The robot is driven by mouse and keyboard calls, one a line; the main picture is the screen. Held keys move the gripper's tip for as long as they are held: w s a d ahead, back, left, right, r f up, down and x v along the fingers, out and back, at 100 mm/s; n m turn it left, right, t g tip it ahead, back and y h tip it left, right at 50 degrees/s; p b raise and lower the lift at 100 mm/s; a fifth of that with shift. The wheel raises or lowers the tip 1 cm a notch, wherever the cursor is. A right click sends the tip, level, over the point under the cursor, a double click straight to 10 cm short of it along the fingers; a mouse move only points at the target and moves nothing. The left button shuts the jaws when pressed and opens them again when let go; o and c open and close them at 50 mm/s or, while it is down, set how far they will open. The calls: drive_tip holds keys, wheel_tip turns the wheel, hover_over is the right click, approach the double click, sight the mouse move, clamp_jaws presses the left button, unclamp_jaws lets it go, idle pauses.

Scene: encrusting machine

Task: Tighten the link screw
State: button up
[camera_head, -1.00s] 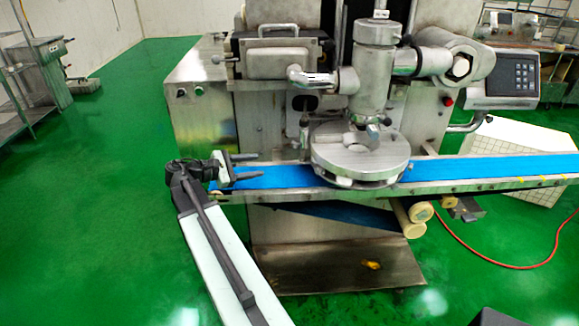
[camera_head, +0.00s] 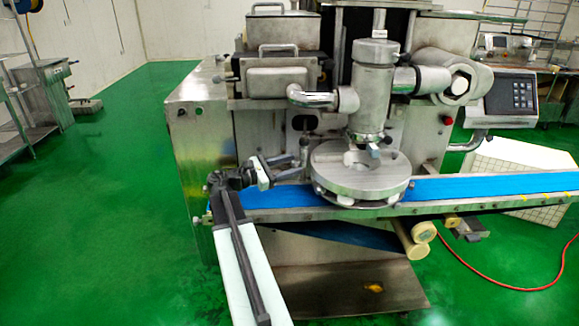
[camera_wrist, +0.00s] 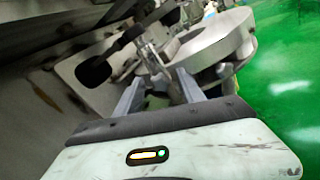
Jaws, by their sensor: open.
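My gripper (camera_head: 284,172) is open and empty in the head view, above the left end of the blue belt and left of the round metal disc (camera_head: 345,180). In the wrist view the two fingers of my gripper (camera_wrist: 158,84) stand apart, pointing at the machine. Thin metal rods (camera_wrist: 152,58) stand beyond and between the fingers. I cannot tell for certain which of these parts is the link screw.
The blue belt (camera_head: 455,187) runs right along the machine's front. The machine's steel body (camera_head: 205,130) rises behind my gripper. The disc and the vertical cylinder (camera_head: 371,90) are close on the right. The green floor (camera_head: 100,230) is open on the left.

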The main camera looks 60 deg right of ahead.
clamp_jaws()
